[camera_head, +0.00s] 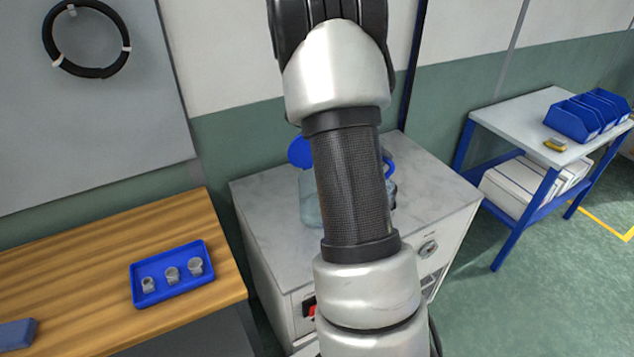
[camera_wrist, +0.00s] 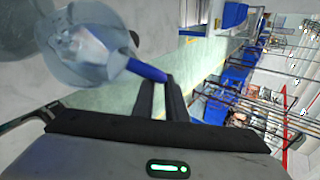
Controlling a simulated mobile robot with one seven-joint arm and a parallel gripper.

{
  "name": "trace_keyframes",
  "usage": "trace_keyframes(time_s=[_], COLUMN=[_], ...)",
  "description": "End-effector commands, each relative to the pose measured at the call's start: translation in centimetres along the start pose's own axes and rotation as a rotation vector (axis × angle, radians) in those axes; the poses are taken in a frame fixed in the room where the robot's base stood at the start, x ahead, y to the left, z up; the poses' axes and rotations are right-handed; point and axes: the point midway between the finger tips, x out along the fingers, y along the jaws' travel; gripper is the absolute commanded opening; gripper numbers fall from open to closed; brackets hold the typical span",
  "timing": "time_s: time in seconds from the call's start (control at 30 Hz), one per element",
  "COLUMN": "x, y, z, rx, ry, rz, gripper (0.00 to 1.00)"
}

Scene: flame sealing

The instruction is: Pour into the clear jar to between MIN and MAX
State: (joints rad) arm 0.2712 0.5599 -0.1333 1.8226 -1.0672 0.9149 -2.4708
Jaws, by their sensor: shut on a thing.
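My gripper (camera_wrist: 160,84) is shut on the blue handle (camera_wrist: 147,71) of a clear vessel (camera_wrist: 85,42) in the wrist view. The vessel's round mouth and pale bluish inside show there; its fill level and tilt I cannot tell. In the head view my arm hides the gripper and most of the work spot. A clear bluish container (camera_head: 309,203) shows left of my arm on the cabinet, with a blue round part (camera_head: 300,152) above it. A blue handle (camera_head: 388,165) shows right of my arm. Any MIN and MAX marks are hidden.
The white cabinet (camera_head: 440,190) has a marble-look top. A wooden bench (camera_head: 70,285) at left holds a blue tray (camera_head: 170,297) with small metal pieces. A blue-framed cart (camera_head: 510,122) with blue bins (camera_head: 585,113) stands at right, with open floor before it.

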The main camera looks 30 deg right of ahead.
Motion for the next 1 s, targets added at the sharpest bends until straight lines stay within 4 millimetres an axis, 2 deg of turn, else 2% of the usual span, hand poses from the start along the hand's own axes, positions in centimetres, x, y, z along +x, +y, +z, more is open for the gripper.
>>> trace_keyframes(time_s=[1.0], x=[-1.2], y=[-0.1], z=[0.6], rx=[-0.041], ry=[0.026], rz=[-0.100], gripper=[0.00])
